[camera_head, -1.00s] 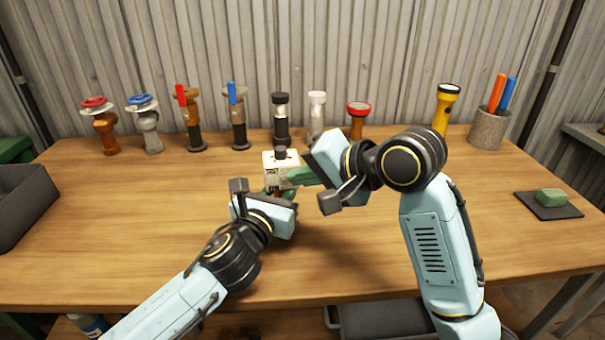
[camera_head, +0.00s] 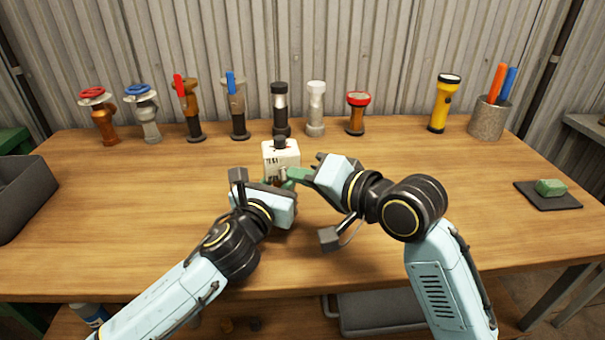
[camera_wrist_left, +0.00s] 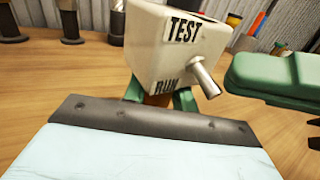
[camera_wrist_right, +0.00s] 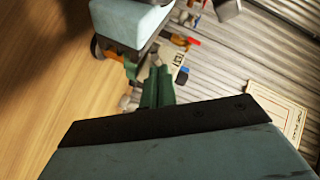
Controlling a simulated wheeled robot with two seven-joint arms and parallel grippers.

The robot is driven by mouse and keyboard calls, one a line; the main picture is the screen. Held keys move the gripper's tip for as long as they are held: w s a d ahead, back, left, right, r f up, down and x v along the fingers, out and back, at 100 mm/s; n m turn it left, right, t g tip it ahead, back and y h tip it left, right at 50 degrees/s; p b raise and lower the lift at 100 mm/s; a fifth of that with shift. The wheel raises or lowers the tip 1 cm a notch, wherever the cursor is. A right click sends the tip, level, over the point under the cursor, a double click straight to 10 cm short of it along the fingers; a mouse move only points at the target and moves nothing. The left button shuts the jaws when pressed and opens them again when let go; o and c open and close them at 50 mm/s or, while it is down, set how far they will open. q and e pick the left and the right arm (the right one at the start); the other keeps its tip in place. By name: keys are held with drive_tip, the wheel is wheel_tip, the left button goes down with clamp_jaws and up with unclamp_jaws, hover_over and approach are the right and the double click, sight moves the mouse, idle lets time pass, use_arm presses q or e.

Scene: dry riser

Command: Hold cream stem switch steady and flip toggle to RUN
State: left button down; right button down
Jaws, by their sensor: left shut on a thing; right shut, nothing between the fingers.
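The cream switch box (camera_head: 281,155) with a dark top cap stands upright mid-table. In the left wrist view the box (camera_wrist_left: 165,55) shows TEST above RUN, and a metal toggle lever (camera_wrist_left: 206,79) sticks out to the right, angled slightly down. My left gripper (camera_head: 277,184) is shut on the stem below the box; the stem (camera_wrist_left: 158,100) is mostly hidden. My right gripper (camera_head: 290,176) is shut and empty, to the right of the box. Its green fingers (camera_wrist_left: 240,75) are close beside the lever tip; I cannot tell whether they touch. They also show in the right wrist view (camera_wrist_right: 158,80).
Several valves and torches stand along the back, including a blue-handled valve (camera_head: 237,105) and a yellow torch (camera_head: 443,105). The right front table is clear.

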drive_tip(key=w+d+v, duration=0.1)
drive_tip(key=v, duration=1.2)
drive_tip(key=shift+w+d+r, duration=0.2)
drive_tip(key=shift+w+r, duration=0.1)
use_arm(q)
drive_tip(key=c, duration=1.1)
unclamp_jaws()
drive_tip(key=shift+o, duration=0.2)
drive_tip(key=shift+s+a, duration=0.1)
